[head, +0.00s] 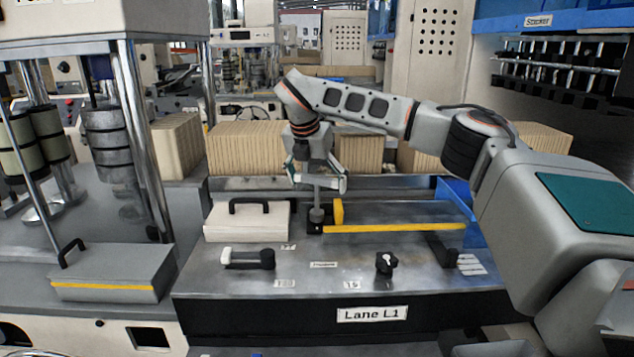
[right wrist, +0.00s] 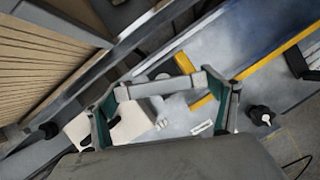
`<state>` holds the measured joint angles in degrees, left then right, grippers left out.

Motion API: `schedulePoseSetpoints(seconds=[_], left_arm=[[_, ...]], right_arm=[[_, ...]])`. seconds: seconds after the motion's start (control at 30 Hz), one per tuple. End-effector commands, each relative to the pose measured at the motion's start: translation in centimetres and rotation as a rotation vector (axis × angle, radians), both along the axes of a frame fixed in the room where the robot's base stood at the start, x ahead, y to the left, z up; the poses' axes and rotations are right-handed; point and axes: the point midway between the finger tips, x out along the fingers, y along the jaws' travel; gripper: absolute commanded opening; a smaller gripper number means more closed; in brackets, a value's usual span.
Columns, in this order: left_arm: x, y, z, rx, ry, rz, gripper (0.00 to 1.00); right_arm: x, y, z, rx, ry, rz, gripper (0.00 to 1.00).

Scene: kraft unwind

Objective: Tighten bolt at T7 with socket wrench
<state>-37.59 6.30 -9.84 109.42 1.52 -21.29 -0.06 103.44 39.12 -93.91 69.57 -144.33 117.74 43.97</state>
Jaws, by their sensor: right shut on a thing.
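My right gripper (head: 318,180) is above the middle of the work table, pointing down. It is shut on the socket wrench, whose grey shaft (head: 317,197) hangs upright below the fingers. The shaft's wide lower end (head: 316,214) is at a small dark block (head: 315,228) beside the yellow stop; I cannot tell whether they touch. In the right wrist view, a grey bar of the wrench (right wrist: 158,88) spans between the teal fingers. A bolt and a T7 label cannot be made out; the wrench end hides that spot. My left gripper is not in view.
A cream box with a black handle (head: 246,221) stands left of the wrench. A yellow rail (head: 395,227) runs to the right. Cardboard stacks (head: 248,148) line the back.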

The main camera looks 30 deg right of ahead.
Motion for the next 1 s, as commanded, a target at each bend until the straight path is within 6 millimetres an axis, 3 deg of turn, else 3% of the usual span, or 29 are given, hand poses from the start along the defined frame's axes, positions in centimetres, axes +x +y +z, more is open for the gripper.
schedulePoseSetpoints(seconds=[1.0], left_arm=[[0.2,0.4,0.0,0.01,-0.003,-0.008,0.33]], right_arm=[[0.0,0.0,5.0,-0.001,-0.001,0.001,0.64]])
